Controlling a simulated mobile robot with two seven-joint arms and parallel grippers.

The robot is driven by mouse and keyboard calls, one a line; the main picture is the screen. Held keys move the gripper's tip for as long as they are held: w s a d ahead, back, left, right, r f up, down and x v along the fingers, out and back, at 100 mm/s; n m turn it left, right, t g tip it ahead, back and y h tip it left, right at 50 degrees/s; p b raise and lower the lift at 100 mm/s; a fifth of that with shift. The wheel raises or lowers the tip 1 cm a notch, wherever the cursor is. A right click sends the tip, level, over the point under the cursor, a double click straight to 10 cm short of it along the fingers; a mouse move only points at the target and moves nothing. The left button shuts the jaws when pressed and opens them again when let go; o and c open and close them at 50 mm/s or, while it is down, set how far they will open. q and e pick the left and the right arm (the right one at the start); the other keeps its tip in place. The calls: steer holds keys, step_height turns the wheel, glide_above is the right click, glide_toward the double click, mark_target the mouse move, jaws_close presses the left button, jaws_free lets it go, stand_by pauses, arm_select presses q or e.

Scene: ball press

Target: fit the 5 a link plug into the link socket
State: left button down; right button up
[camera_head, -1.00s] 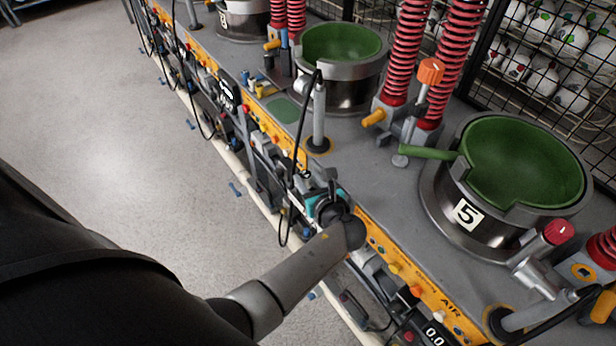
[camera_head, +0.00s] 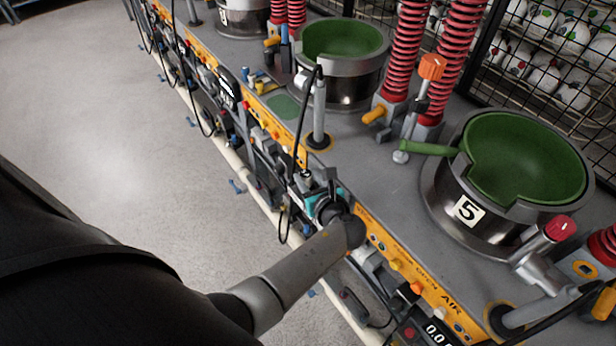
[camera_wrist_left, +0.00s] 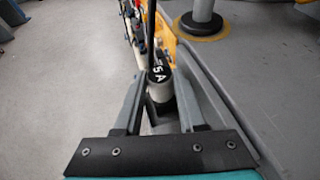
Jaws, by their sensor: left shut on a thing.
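The 5 A link plug (camera_wrist_left: 160,82) shows in the left wrist view as a light grey cylinder with a black "5 A" label and a black cable rising from it. My left gripper (camera_wrist_left: 160,118) is shut on it, one finger on each side. In the head view my left gripper (camera_head: 312,190) is at the front edge of the bench, beside the yellow panel, and my arm hides part of it. The plug itself is hard to make out there. I cannot pick out the link socket in either view. My right gripper is not in view.
A grey post (camera_head: 319,118) with a hanging black cable stands near the gripper. A yellow panel (camera_head: 400,262) with knobs runs along the front edge. The floor at left is clear.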

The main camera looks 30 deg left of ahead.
arm_select(q)
steer(key=shift+f, duration=0.5)
steer(key=shift+c, duration=2)
jaws_free()
steer(key=shift+r, duration=0.1)
steer(key=shift+w+d, duration=0.1)
steer(key=shift+r, duration=0.1)
